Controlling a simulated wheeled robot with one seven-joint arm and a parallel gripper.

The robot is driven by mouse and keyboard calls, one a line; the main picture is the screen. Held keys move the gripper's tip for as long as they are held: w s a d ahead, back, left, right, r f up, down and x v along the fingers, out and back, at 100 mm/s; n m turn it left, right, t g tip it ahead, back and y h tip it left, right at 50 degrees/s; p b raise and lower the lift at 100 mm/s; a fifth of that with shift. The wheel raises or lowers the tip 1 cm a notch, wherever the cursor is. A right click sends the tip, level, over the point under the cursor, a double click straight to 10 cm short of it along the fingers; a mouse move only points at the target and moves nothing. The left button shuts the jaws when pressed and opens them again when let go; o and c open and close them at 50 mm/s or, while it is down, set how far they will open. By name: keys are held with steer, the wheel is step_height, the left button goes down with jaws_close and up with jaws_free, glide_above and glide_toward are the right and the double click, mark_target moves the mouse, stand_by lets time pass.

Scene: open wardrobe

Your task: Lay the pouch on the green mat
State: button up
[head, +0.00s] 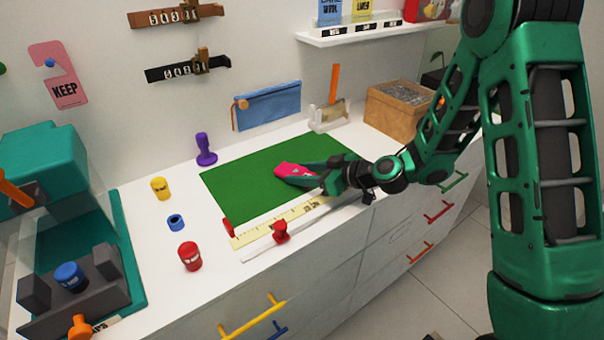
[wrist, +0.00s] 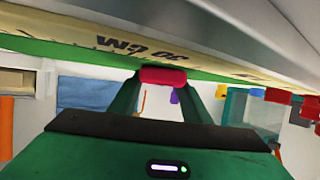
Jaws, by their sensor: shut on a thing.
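A blue zip pouch (head: 267,105) is up against the back wall, behind the green mat (head: 235,190), next to a round wooden peg. A blue shape, likely the same pouch, shows in the wrist view (wrist: 85,92). The mat lies flat on the white top. My gripper (head: 300,175) is low over the mat's right part, shut on a small pink object (head: 290,169), which shows as a red-pink bar between the fingers in the wrist view (wrist: 162,76). What it is and whether it touches the mat I cannot tell.
A yellow ruler (head: 275,220) and a white rail with red sliders (head: 281,232) lie along the front edge. A purple peg (head: 205,150) stands left of the pouch. A holder with an orange stick (head: 334,85) and a cardboard box (head: 397,108) stand to the right.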

steer(key=shift+s+f, duration=0.1)
steer(key=shift+f, duration=0.2)
steer(key=shift+s+f, duration=0.25)
steer(key=shift+s, duration=0.05)
steer(key=o, duration=1)
steer(key=shift+f, duration=0.1)
steer(key=shift+o, duration=0.2)
steer(key=shift+w+d+r, duration=0.2)
steer(key=shift+w+r, duration=0.05)
steer(key=shift+r, duration=0.1)
steer(key=v, duration=0.8)
steer(key=r+v, duration=0.1)
steer(key=v, duration=0.2)
steer(key=shift+s+d+r, duration=0.1)
steer(key=shift+d, duration=0.05)
